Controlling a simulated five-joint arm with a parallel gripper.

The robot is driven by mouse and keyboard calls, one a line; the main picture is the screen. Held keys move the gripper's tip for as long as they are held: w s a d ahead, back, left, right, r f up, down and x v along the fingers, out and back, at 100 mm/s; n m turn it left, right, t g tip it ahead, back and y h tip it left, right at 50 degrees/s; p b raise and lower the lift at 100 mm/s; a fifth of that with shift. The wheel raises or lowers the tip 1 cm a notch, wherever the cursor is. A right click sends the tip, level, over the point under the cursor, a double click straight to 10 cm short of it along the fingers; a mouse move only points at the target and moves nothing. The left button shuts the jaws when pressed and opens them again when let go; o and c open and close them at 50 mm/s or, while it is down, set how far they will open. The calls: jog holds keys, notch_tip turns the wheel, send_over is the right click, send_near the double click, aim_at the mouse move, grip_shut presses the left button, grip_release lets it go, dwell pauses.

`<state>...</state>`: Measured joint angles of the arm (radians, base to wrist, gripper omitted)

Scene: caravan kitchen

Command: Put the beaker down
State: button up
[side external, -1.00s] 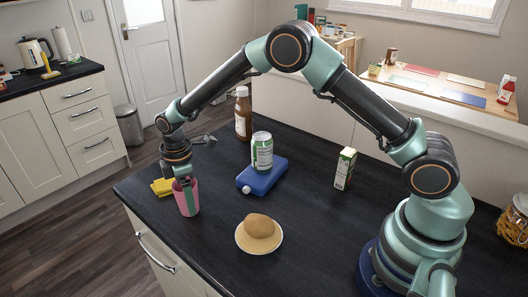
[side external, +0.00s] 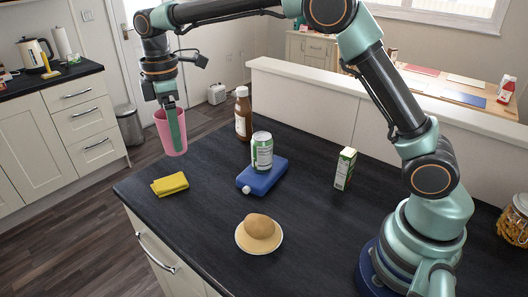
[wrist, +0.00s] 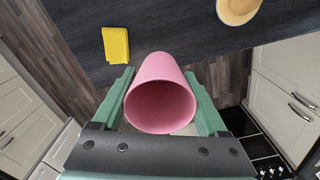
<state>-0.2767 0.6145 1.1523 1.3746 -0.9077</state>
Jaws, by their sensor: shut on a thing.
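The pink beaker (side external: 161,132) is held in the air, upright or nearly so, near the counter's left end. My gripper (side external: 173,135) is shut on it, one finger showing along its near side. In the wrist view the beaker (wrist: 160,68) sits between both fingers, its open mouth towards the camera. My gripper (wrist: 160,78) grips it from both sides. The inside of the beaker looks empty.
A yellow cloth (side external: 170,184) lies near the counter's left edge. The front left counter is bare.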

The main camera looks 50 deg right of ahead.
jog(key=shift+s+d+r, duration=0.1)
jog(key=shift+d+r, duration=0.15)
jog(key=shift+r, duration=0.15)
jog(key=s+d+m, duration=1.2)
jog(key=d+m, duration=0.1)
jog(key=s+f, duration=0.4)
jog(key=w+d+r+m, duration=0.1)
jog(key=d+r+m, duration=0.35)
jog(key=d, duration=0.35)
jog(key=shift+m, duration=0.25)
jog(key=f, duration=1.5)
jog(key=shift+d+f, duration=0.2)
jog(key=shift+f, duration=0.15)
jog(key=shift+w+f, duration=0.1)
jog(key=shift+f, duration=2.15)
jog(key=shift+f, duration=0.1)
